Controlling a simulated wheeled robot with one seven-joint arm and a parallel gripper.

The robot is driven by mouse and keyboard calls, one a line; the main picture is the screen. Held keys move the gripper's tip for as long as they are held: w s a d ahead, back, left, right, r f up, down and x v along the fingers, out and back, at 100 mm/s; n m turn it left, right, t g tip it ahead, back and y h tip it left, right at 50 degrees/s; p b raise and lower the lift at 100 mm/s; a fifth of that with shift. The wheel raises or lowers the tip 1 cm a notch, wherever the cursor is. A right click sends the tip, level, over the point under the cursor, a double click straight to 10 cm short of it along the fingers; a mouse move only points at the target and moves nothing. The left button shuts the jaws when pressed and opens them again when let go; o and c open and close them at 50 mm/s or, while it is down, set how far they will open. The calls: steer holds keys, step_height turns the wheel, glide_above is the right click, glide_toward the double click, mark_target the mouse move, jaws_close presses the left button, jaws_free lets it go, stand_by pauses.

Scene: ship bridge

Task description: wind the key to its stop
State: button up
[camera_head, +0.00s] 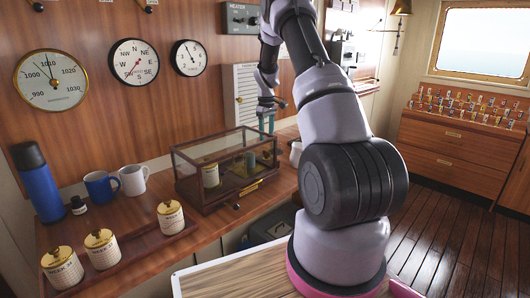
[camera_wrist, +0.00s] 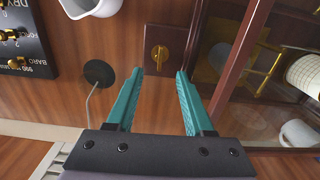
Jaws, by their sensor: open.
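My gripper (camera_wrist: 159,72) is open, its two teal fingers apart with nothing between them. In the head view my gripper (camera_head: 267,122) is at the far right end of the glass case (camera_head: 206,204), fingers pointing down. In the wrist view a small brass key-like piece (camera_wrist: 160,54) sits on a dark square plate, just beyond the fingertips and roughly centred between them. The fingers look apart from it. The key cannot be made out in the head view. The wooden-framed glass case (camera_wrist: 236,55) stands close to the right finger in the wrist view.
A white vessel (camera_wrist: 92,8) is at the top left of the wrist view. A black round fitting (camera_wrist: 99,73) with a cord and a black knob panel (camera_wrist: 20,38) are at left. Mugs (camera_head: 132,180), a blue flask (camera_head: 38,182) and labelled jars (camera_head: 101,249) stand along the counter.

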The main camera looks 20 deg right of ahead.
step_height(320, 180, down, 8)
steer(key=shift+c, duration=0.3)
jaws_close()
